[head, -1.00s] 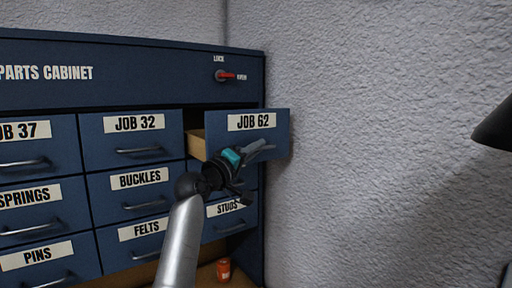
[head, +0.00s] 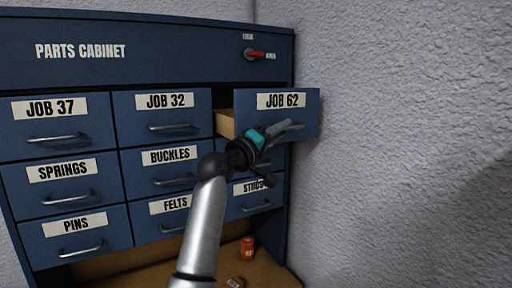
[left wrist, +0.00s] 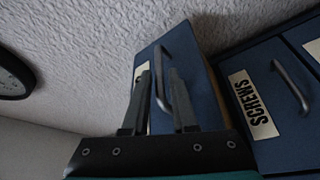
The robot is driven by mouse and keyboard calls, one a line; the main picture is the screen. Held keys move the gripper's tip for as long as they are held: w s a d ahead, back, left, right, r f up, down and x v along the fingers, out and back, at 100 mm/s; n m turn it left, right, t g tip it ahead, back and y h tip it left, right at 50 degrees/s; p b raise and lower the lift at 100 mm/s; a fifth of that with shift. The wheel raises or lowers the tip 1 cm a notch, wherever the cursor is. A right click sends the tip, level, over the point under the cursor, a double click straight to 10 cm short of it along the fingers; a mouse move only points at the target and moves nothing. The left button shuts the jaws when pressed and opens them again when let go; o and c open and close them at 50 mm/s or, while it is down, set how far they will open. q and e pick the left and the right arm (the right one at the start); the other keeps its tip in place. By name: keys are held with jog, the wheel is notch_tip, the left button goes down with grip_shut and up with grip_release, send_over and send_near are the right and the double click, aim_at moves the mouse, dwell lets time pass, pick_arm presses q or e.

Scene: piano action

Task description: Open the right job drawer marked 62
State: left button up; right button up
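The drawer marked JOB 62 (head: 300,112), at the top right of the drawer rows, stands partly pulled out, with its pale wooden side (head: 225,125) showing. My left gripper (head: 290,129) is at its front, over the handle, which is mostly hidden in the head view. In the left wrist view, the drawer's bar handle (left wrist: 162,85) lies between my two separated fingers (left wrist: 158,70). Gaps show beside the bar, so the gripper looks open around it. My right gripper is in neither view.
The blue parts cabinet (head: 180,48) has several other shut drawers, including JOB 32 (head: 190,130) and SCREWS (left wrist: 262,125). A red lock lever (head: 257,55) points towards OPEN. An orange container (head: 247,248) stands below. A textured wall (head: 420,120) is close on the right.

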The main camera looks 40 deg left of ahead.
pick_arm(q)
jog(key=b+v, duration=0.3)
jog(key=v, duration=1)
jog(key=shift+s+b, duration=0.3)
jog(key=shift+s, duration=0.1)
jog(key=shift+w+f, duration=0.1)
jog(key=shift+f, duration=0.05)
